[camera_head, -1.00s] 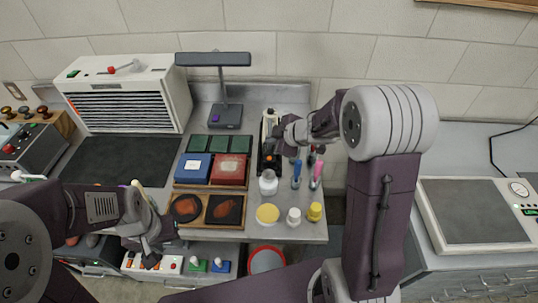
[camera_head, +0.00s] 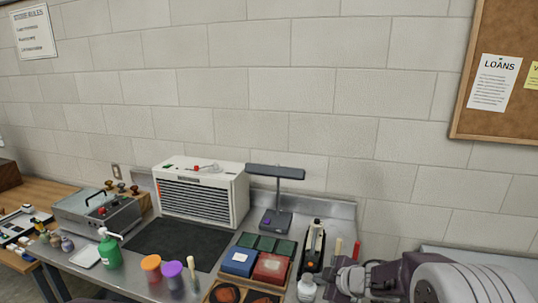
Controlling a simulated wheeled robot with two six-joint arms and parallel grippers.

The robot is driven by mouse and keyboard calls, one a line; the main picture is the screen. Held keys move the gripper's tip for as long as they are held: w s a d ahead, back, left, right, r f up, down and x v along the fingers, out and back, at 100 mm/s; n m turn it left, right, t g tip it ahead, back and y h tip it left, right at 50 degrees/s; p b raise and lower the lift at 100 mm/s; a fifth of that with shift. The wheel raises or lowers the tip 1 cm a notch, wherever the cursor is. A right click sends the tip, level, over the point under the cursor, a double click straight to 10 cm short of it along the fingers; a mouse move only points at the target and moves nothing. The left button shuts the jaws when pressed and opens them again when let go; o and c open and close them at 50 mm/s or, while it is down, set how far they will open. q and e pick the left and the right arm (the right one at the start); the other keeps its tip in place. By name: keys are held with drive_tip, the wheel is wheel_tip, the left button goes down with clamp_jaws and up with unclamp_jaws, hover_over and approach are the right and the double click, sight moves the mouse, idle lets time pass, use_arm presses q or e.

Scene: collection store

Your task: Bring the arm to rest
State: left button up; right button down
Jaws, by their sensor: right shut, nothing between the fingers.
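My right arm comes in at the bottom right. Its gripper (camera_head: 342,277) is low in the view, over the right part of the steel bench (camera_head: 345,212), and is shut with nothing in it. It is just right of a black upright tool (camera_head: 314,248) and a white bottle (camera_head: 306,288); I cannot tell whether it touches them. My left gripper is out of the picture.
A blue box (camera_head: 238,262) and a red box (camera_head: 271,268) stand left of the gripper. A desk lamp (camera_head: 276,172) and a white louvred unit (camera_head: 203,192) stand behind. A green bottle (camera_head: 110,252) and orange and purple pots stand left. A dark mat (camera_head: 165,240) is bare.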

drive_tip(key=s+d+f+m+g+h, duration=0.1)
drive_tip(key=s+f+m+g+h, duration=0.1)
drive_tip(key=s+m, duration=0.5)
drive_tip(key=s+d+f+m+g+h, duration=0.2)
drive_tip(key=s+f+m+g, duration=0.3)
drive_tip(key=s, duration=1.1)
drive_tip(key=m, duration=0.2)
drive_tip(key=shift+f+m, duration=0.15)
drive_tip(key=shift+m, duration=0.15)
drive_tip(key=shift+s, duration=0.1)
